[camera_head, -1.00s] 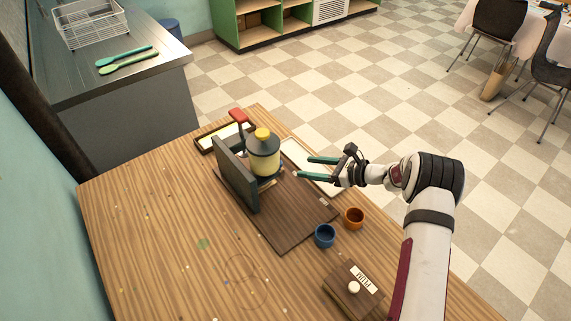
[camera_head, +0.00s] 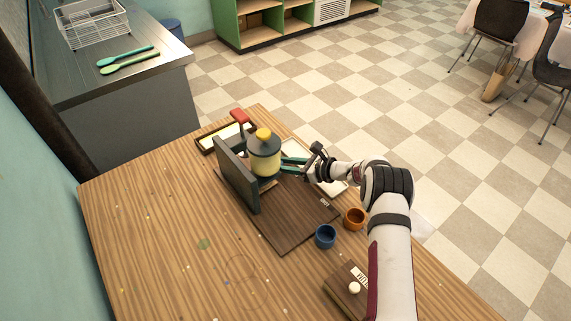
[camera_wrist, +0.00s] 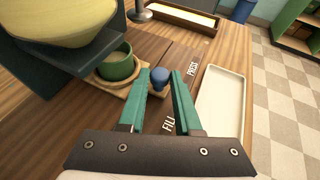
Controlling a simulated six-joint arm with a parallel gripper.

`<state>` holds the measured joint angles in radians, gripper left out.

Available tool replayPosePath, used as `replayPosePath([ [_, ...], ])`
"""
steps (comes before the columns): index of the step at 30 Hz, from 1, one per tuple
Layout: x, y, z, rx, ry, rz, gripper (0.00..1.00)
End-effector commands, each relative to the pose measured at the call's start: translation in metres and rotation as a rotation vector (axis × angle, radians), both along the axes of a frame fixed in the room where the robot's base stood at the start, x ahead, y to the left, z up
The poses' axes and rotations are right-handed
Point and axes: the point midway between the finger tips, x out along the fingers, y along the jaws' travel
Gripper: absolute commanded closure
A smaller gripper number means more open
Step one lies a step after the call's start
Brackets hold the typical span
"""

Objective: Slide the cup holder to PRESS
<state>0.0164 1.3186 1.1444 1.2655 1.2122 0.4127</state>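The cup holder (camera_wrist: 142,86) is a light wood slider with a round seat holding a green cup (camera_wrist: 118,64), in the wrist view. A blue knob (camera_wrist: 160,78) stands on its right end. My gripper (camera_wrist: 161,74) has its teal fingers apart on either side of the knob, with small gaps showing. The PRESS label (camera_wrist: 192,69) is farther up the dark board, and the FILL label (camera_wrist: 168,124) is nearer, between my fingers. In the head view my gripper (camera_head: 284,165) reaches in beside the yellow-capped dispenser (camera_head: 264,155), which mostly hides the cup and holder.
A dark upright panel (camera_head: 236,178) stands left of the dispenser. A red-handled press (camera_head: 239,117) is behind it. A white tray (camera_wrist: 222,100) lies to the right. Blue (camera_head: 325,236) and orange (camera_head: 354,219) cups and a box (camera_head: 345,289) stand in front.

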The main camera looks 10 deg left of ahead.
Motion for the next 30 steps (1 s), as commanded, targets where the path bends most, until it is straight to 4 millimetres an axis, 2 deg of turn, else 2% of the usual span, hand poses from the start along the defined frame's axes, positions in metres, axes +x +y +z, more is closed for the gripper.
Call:
replayPosePath([
  [1, -0.0001, 0.0001, 0.0001, 0.000, 0.000, 0.000, 0.88],
  [3, -0.0001, 0.0001, 0.0001, 0.000, 0.000, 0.000, 1.00],
  [30, -0.0002, 0.0003, 0.0004, 0.001, 0.000, 0.001, 1.00],
])
